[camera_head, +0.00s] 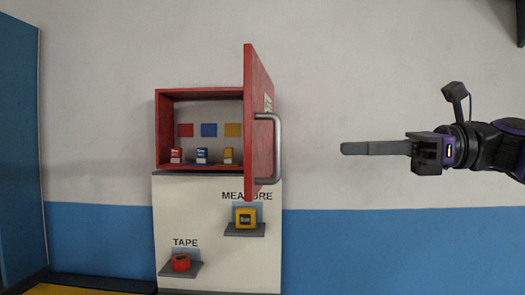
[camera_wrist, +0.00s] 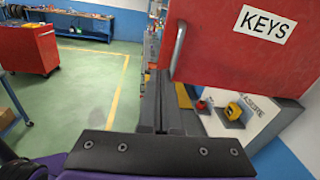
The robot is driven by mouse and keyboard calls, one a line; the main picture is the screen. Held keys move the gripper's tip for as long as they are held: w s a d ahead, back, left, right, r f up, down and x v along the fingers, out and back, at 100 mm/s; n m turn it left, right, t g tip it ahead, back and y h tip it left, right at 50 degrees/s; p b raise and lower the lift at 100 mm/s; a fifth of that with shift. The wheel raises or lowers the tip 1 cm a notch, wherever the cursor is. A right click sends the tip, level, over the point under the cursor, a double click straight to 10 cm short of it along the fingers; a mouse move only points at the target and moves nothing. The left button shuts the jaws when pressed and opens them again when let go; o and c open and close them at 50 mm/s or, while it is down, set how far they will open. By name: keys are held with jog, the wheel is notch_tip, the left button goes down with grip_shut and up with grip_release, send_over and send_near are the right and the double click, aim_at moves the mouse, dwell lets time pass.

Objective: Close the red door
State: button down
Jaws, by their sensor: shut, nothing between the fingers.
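The red door (camera_head: 261,120) of the red wall cabinet (camera_head: 163,130) stands open, swung out from the cabinet's right side. It has a grey bar handle (camera_head: 278,148). In the wrist view the door (camera_wrist: 235,45) shows a KEYS label, and its handle (camera_wrist: 178,48) is near the door's left edge. My gripper (camera_head: 343,149) is shut and empty. In the head view it is right of the door, at about handle height, pointing left with a gap between. In the wrist view the shut fingers (camera_wrist: 160,100) reach forward just left of the door's lower edge.
Several small key boxes (camera_head: 202,155) stand inside the cabinet. Below, a yellow tape measure (camera_head: 245,217) and a red tape roll (camera_head: 181,262) sit on small shelves. A red tool cart (camera_wrist: 30,48) stands at the left in the wrist view, with open green floor beside it.

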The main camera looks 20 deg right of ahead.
jog(key=b, duration=0.2)
send_near(252, 146)
jog(key=shift+m+y, duration=0.3)
jog(key=shift+m, duration=0.1)
jog(key=x, duration=0.7)
jog(key=shift+w+d+f, duration=0.15)
jog(key=shift+w+f, duration=0.05)
jog(key=shift+f, duration=0.05)
